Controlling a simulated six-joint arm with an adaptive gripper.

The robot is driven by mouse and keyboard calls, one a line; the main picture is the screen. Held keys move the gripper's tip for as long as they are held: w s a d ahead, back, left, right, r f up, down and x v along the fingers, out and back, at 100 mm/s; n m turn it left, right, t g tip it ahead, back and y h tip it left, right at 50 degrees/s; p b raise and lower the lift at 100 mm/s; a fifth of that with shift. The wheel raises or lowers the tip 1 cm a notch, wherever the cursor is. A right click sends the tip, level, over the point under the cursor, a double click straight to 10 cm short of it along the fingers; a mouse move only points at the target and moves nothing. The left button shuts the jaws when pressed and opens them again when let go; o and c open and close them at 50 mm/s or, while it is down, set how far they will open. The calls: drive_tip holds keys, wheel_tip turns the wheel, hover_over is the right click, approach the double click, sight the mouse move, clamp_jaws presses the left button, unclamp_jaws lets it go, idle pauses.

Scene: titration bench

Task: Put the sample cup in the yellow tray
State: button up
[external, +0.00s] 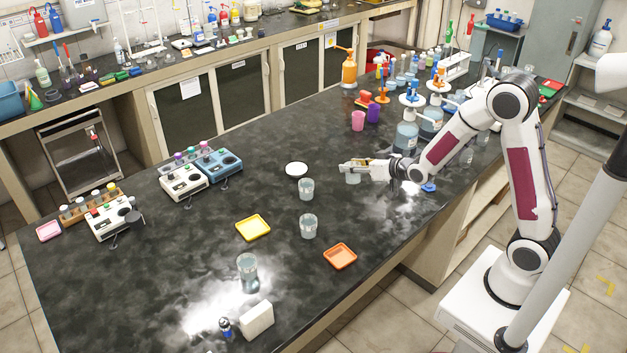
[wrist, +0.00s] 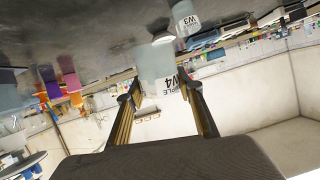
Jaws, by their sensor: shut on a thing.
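My gripper (external: 350,165) is shut on a clear sample cup (external: 353,178), over the middle of the dark bench. In the wrist view the cup (wrist: 155,65), labelled W4, sits between the two fingers of my gripper (wrist: 160,93). I cannot tell whether its base touches the bench. The yellow tray (external: 253,236) lies flat and looks empty, to the left of my gripper and nearer the front in the external view. Other similar cups stand on the bench: one (external: 306,190), another (external: 308,227) and one further left (external: 247,267). A cup labelled W3 (wrist: 186,20) shows in the wrist view.
A white round dish (external: 297,169) lies just left of my gripper. An orange tray (external: 340,263) is near the front edge, and a pink tray (external: 49,231) at far left. Blue and white instruments (external: 217,165) stand behind.

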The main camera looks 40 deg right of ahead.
drive_tip(key=shift+m+h, duration=0.4)
drive_tip(key=shift+h, duration=0.1)
drive_tip(key=d, duration=0.1)
drive_tip(key=d+r, duration=0.1)
drive_tip(key=d, duration=0.2)
drive_tip(key=shift+d+r, duration=0.25)
drive_tip(key=shift+r, duration=0.1)
drive_tip(key=shift+a, duration=0.15)
drive_tip(key=shift+n+y, duration=0.6)
drive_tip(key=shift+y, duration=0.1)
drive_tip(key=a, duration=0.2)
drive_tip(key=a+f, duration=0.1)
drive_tip(key=a, duration=0.1)
drive_tip(key=a+f, duration=0.1)
drive_tip(key=a, duration=0.1)
drive_tip(key=shift+w+a+f, duration=0.1)
drive_tip(key=shift+w+a, duration=0.05)
drive_tip(key=shift+w, duration=0.15)
drive_tip(key=w+a+n+y, duration=0.2)
drive_tip(key=w+a, duration=0.3)
drive_tip(key=a, duration=1)
drive_tip(key=w+a+r+n+g+y, duration=0.1)
drive_tip(key=w+a, duration=0.4)
drive_tip(key=a, duration=1.1)
drive_tip(key=shift+w+r+n+y, duration=0.25)
drive_tip(key=shift+n+y, duration=0.55)
drive_tip(key=shift+y, duration=0.3)
drive_tip(key=shift+a, duration=0.1)
